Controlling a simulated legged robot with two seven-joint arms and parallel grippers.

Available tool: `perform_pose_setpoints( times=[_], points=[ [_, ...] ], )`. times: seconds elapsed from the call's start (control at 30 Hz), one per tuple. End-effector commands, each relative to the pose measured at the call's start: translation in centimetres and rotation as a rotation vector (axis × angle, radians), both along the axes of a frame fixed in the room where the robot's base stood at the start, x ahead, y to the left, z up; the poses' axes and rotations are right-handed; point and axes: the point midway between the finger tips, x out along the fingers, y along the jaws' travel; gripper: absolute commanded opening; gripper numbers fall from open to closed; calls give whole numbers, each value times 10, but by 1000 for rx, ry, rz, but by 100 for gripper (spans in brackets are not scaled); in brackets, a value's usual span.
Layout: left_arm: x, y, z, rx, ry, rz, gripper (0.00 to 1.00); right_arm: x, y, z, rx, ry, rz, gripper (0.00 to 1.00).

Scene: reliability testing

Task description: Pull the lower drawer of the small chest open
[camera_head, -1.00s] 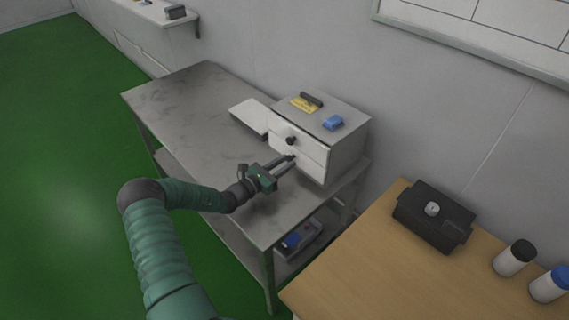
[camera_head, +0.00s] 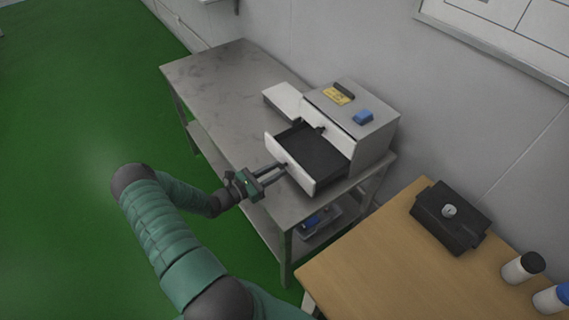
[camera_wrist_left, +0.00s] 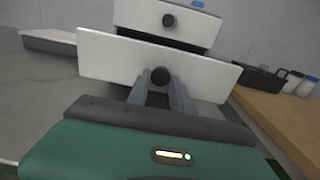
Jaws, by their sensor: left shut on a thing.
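The small chest (camera_head: 375,144) is a light grey box on the grey metal table (camera_head: 222,77). Its lower drawer (camera_head: 288,163) is pulled well out and shows a dark, empty-looking inside; its white front also shows in the left wrist view (camera_wrist_left: 112,62). The upper drawer (camera_wrist_left: 190,22) looks shut, with a dark round knob. My left gripper (camera_head: 282,168) is at the lower drawer's front, its fingers shut on the dark lower knob (camera_wrist_left: 160,76). My right gripper is not in view.
A yellow label, a dark item and a blue block (camera_head: 363,117) are on the chest top. A white flat box (camera_head: 284,98) lies behind the chest's left side. A wooden table (camera_head: 372,262) at right holds a black case (camera_head: 451,215) and bottles.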

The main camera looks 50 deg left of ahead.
Motion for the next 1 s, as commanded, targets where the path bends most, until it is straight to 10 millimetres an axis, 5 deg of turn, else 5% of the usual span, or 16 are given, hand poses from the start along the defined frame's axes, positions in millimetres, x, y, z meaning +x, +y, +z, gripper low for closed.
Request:
perform_pose_setpoints(
  times=[0.33, 0.37, 0.5, 0.83, 1.0],
  points=[
    [-1, 4, 4, 4, -11, 8, 0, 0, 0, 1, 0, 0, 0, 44],
    [-1, 4, 5, 4, -11, 8, 29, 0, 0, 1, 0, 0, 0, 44],
    [-1, 3, 3, 2, -8, 5, 48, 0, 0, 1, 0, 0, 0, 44],
    [-3, 1, 2, 2, -3, 3, 48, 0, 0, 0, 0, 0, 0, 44],
    [-31, 5, 1, 2, -1, 7, 48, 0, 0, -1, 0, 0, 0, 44]
  ],
)
